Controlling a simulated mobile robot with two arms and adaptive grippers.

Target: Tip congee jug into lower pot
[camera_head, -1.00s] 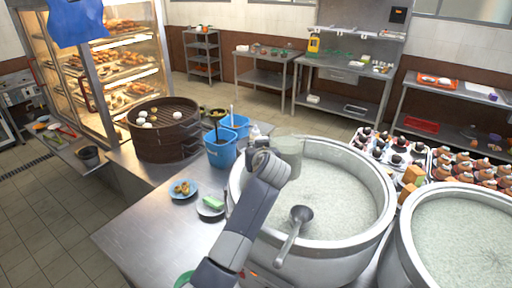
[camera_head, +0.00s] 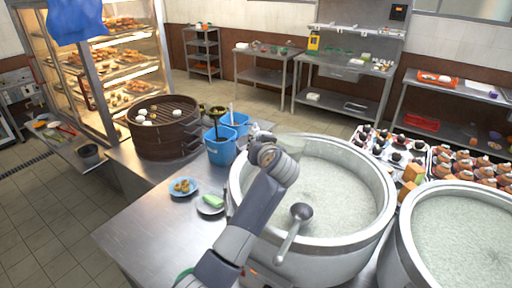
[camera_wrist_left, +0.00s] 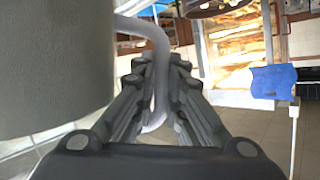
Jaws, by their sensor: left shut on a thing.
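The jug (camera_head: 291,146) is a pale grey cylinder, partly hidden behind my gripper in the head view. It is over the back left rim of the near pot (camera_head: 378,222), a wide metal pot full of pale congee. My left gripper (camera_head: 263,156) is shut on the jug's handle. In the left wrist view the jug body (camera_wrist_left: 55,65) fills the left side, and its bent handle (camera_wrist_left: 160,55) passes between my fingers (camera_wrist_left: 160,100). A second congee pot (camera_head: 405,225) stands at the right edge. The jug's mouth and any pouring are hidden.
A ladle (camera_head: 301,212) rests over the near pot's front rim. Blue buckets (camera_head: 221,152), a steamer basket (camera_head: 163,130) and small plates (camera_head: 183,188) stand to the left. The counter (camera_head: 150,230) is clear at front left.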

